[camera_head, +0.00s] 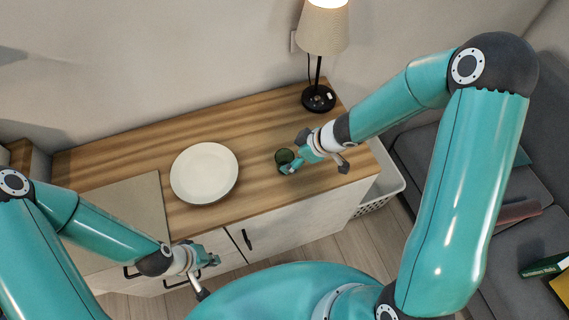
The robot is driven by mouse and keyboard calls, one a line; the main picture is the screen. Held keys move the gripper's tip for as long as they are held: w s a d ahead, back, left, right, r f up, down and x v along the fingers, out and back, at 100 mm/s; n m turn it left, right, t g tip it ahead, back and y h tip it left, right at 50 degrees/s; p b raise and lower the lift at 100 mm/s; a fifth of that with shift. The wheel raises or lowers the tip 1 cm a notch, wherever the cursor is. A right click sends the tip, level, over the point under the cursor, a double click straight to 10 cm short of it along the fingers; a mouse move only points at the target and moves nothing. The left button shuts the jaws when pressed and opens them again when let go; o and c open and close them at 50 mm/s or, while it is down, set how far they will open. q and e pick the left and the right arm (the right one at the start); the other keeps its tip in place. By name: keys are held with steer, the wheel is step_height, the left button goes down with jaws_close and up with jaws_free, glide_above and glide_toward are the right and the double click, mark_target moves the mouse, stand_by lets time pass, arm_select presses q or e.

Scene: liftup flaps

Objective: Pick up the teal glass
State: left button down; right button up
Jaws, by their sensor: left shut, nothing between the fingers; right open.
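The teal glass (283,157) is a small dark green-teal cup on the wooden cabinet top, right of the white plate. My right gripper (293,167) is open, with its fingertips right at the glass's right side. From this angle I cannot tell whether a finger touches the glass, and the fingers partly cover it. My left gripper (213,262) is shut and empty, low in front of the cabinet, well away from the glass.
A white plate (204,172) lies left of the glass. A lamp (321,40) stands at the back right edge of the cabinet top (130,145). A white basket (385,185) is right of the cabinet, beside a grey sofa (425,160). The wood behind the glass is clear.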

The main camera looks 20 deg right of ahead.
mark_target(284, 160)
steer(key=shift+w+a+f+b, duration=0.15)
steer(key=shift+f+b, duration=0.25)
steer(key=shift+f, duration=0.1)
steer(key=b+x, duration=0.3)
steer(key=x, duration=0.1)
steer(key=shift+f, duration=0.15)
steer(key=shift+c, duration=0.2)
steer(key=c, duration=1.3)
